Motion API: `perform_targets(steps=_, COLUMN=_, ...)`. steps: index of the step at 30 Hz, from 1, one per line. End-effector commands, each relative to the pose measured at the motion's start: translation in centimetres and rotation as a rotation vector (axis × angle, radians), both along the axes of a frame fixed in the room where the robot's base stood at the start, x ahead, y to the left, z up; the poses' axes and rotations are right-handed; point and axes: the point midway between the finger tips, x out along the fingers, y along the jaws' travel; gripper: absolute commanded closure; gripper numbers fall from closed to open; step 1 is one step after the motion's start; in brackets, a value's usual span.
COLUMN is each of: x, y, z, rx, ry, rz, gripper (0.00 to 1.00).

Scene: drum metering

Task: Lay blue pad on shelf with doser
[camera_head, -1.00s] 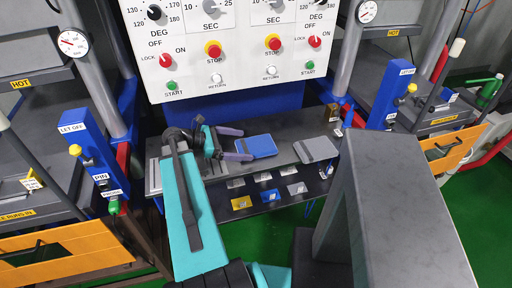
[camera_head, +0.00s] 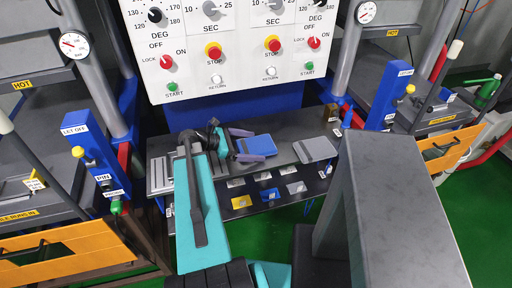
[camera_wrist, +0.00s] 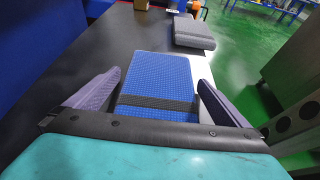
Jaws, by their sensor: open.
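The blue pad (camera_head: 257,145) lies flat on the dark worktop below the control panel. In the wrist view the blue pad (camera_wrist: 160,72) has a textured top and a dark band across its near part. My gripper (camera_head: 252,145) is open at the pad's left end, its purple fingers spread. In the wrist view my gripper (camera_wrist: 160,82) has one finger on each side of the pad's near part, with nothing clamped. I cannot pick out a doser for certain. A lower shelf (camera_head: 222,214) under the worktop holds several small coloured plates.
A grey pad (camera_head: 315,149) lies to the right of the blue one; it also shows beyond it in the wrist view (camera_wrist: 193,34). A brown block (camera_head: 331,113) stands at the back right. Presses with blue posts (camera_head: 92,160) flank both sides. Green floor lies in front.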

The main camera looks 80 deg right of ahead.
Motion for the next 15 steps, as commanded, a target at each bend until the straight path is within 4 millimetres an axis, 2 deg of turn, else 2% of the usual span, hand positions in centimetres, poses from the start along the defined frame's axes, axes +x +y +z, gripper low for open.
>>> perform_targets(steps=7, x=0.03, y=0.01, z=0.01, rx=0.0, ry=0.0, rz=0.0, gripper=0.0)
perform_targets(steps=14, x=0.1, y=0.05, z=0.01, rx=0.0, ry=0.0, rz=0.001, gripper=0.39)
perform_targets(steps=15, x=0.1, y=0.05, z=0.05, rx=0.0, ry=0.0, rz=0.001, gripper=0.39)
